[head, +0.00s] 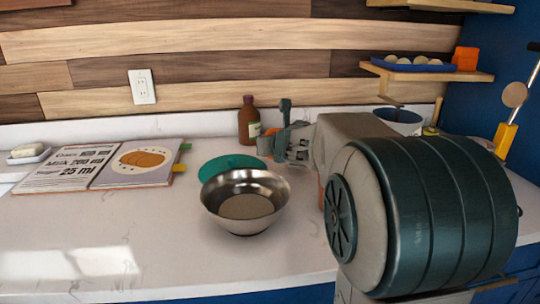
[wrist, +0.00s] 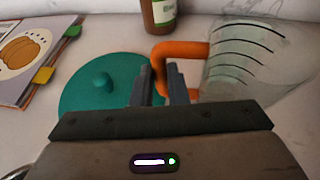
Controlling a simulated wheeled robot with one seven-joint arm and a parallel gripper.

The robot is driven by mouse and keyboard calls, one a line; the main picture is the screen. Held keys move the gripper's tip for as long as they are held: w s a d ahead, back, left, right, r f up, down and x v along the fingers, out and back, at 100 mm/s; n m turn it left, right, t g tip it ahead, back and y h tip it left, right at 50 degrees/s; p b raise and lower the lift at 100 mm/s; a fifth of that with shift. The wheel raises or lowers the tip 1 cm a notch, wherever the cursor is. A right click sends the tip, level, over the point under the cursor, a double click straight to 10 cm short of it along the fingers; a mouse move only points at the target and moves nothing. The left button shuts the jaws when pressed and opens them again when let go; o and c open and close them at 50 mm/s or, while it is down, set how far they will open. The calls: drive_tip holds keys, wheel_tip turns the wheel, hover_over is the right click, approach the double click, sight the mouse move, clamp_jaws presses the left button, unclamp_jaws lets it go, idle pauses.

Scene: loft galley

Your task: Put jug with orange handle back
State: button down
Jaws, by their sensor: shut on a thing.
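The jug (wrist: 250,62) is clear, with dark measuring lines and an orange handle (wrist: 182,50). My arm hides most of the jug there. I cannot tell whether the jug's base touches the counter.
A steel bowl (head: 243,190) stands in front of a teal lid (head: 215,168). A brown bottle (head: 249,126) stands near the wall. An open cookbook (head: 105,167) lies left. A wooden shelf (head: 425,74) holds a blue tray. The front left counter (head: 90,240) is clear.

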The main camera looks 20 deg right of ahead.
drive_tip(key=shift+f, duration=0.8)
drive_tip(key=shift+f+b, duration=0.2)
drive_tip(key=shift+b, duration=0.25)
drive_tip(key=c, duration=1.4)
unclamp_jaws()
drive_tip(key=shift+c, duration=0.2)
drive_tip(key=shift+r, duration=0.15)
drive_tip(key=shift+s+r+p, duration=0.1)
drive_tip(key=shift+r+p, duration=0.1)
drive_tip(key=shift+p, duration=0.15)
drive_tip(key=p+v, duration=0.4)
drive_tip(key=v, duration=0.7)
drive_tip(key=shift+s, duration=0.4)
